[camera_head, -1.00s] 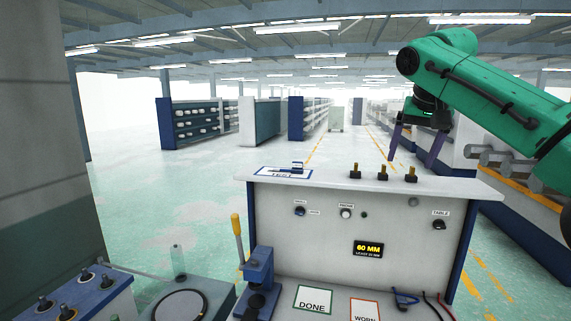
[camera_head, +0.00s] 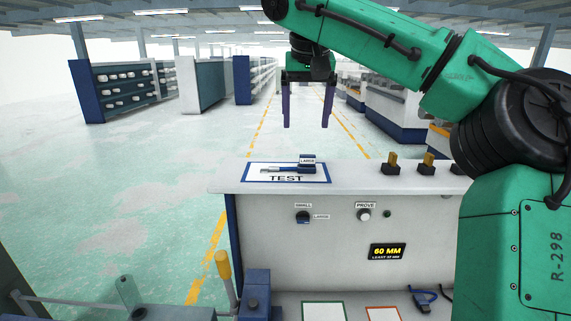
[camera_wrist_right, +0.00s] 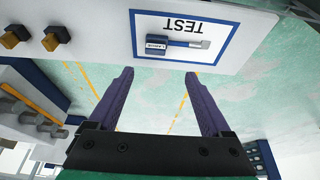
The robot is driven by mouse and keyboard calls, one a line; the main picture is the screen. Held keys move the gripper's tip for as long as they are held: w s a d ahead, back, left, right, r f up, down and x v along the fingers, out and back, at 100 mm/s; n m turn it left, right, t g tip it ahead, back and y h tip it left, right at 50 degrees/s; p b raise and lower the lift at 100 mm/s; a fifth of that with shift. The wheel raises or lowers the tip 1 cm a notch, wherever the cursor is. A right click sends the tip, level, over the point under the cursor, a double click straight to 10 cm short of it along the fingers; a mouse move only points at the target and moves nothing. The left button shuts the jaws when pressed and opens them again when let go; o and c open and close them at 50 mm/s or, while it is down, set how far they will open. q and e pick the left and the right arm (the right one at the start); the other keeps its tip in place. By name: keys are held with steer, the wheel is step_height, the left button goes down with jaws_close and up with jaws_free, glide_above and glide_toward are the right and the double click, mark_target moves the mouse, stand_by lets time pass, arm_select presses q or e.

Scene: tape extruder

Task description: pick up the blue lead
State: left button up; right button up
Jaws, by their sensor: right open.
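The blue lead (camera_head: 424,297) lies bunched on the low front shelf of the test bench, at the bottom right of the head view. A dark lead lies just right of it. It is not in the wrist view. My right gripper (camera_head: 305,126) is open and empty, high above the back of the bench top and far from the lead. Its two purple fingers also show in the wrist view (camera_wrist_right: 158,74), pointing toward the bench edge. My left gripper is not in view.
A blue-labelled tool (camera_head: 307,163) lies on the TEST card (camera_head: 258,173) on the bench top. Brass-topped posts (camera_head: 427,160) stand right of it. A yellow-handled lever (camera_head: 223,267) stands left of the bench front. My right arm covers the bench's right end.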

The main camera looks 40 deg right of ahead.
mark_target(308, 156)
steer(key=p+x, duration=0.2)
steer(key=x, duration=0.8)
steer(key=shift+s+f, duration=0.1)
steer(key=shift+f, duration=0.1)
steer(key=shift+s+d+f, duration=0.1)
steer(key=shift+s+d, duration=0.05)
steer(key=shift+s, duration=0.45)
steer(key=shift+c, duration=1.2)
steer(key=c, duration=1)
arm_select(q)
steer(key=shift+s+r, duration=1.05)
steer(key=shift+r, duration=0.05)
arm_select(e)
steer(key=shift+w, duration=0.2)
jaws_close()
